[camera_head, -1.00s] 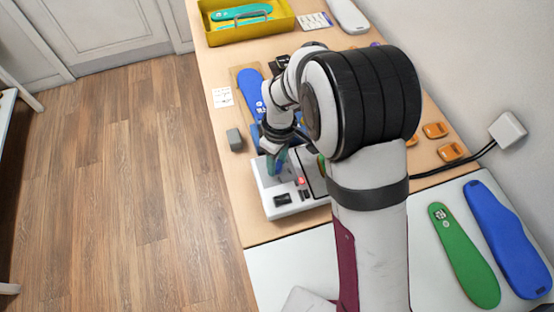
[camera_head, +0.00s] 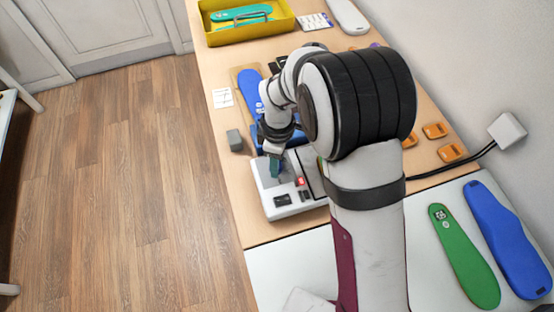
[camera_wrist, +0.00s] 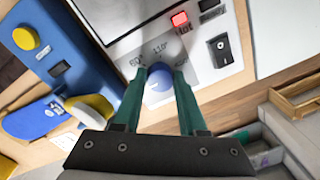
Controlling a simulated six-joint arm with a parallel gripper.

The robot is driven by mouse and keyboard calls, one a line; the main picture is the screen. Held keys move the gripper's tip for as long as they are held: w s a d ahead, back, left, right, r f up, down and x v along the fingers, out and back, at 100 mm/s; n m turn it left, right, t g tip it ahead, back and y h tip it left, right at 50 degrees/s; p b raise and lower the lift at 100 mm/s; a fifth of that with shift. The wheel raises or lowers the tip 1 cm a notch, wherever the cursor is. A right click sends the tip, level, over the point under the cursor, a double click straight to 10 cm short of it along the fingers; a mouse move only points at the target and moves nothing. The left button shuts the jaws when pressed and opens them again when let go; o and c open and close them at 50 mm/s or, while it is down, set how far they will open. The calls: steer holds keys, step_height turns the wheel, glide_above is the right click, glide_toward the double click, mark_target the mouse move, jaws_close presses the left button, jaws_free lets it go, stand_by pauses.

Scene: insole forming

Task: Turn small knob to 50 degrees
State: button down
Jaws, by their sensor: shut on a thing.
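The small knob (camera_wrist: 159,82) is round and blue with a white mark, on the pale panel of the control box (camera_wrist: 185,22). Printed degree marks, one reading 110°, stand around it in the wrist view. My gripper (camera_wrist: 159,78) has its two green fingers on either side of the knob, closed on it. In the head view my gripper (camera_head: 275,165) points down onto the white control box (camera_head: 298,208), and the knob is hidden there. The knob's exact angle is too small to read.
A red lit indicator (camera_wrist: 180,19) and a black rocker switch (camera_wrist: 221,49) sit beside the knob on the box. A blue device with a yellow button (camera_wrist: 26,38) stands close by. A grey block (camera_head: 234,140) lies left of the box.

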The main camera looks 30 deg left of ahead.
steer(key=shift+c, duration=2.3)
jaws_free()
steer(key=shift+r, duration=0.1)
step_height(320, 180, up, 16)
steer(key=shift+w, duration=0.35)
steer(key=shift+f, duration=0.2)
steer(key=s+d+r+m+y, duration=0.15)
steer(key=s+d+m, duration=0.25)
steer(key=d+m, duration=0.5)
steer(key=s+d+r+m, duration=0.2)
steer(key=s+d+m, duration=0.2)
steer(key=d+m, duration=0.45)
steer(key=s+d+f+m, duration=0.2)
steer(key=s+d+m, duration=0.4)
steer(key=s+m, duration=0.2)
steer(key=shift+s+d+f, duration=0.15)
steer(key=shift+s+f, duration=0.15)
steer(key=shift+s, duration=0.2)
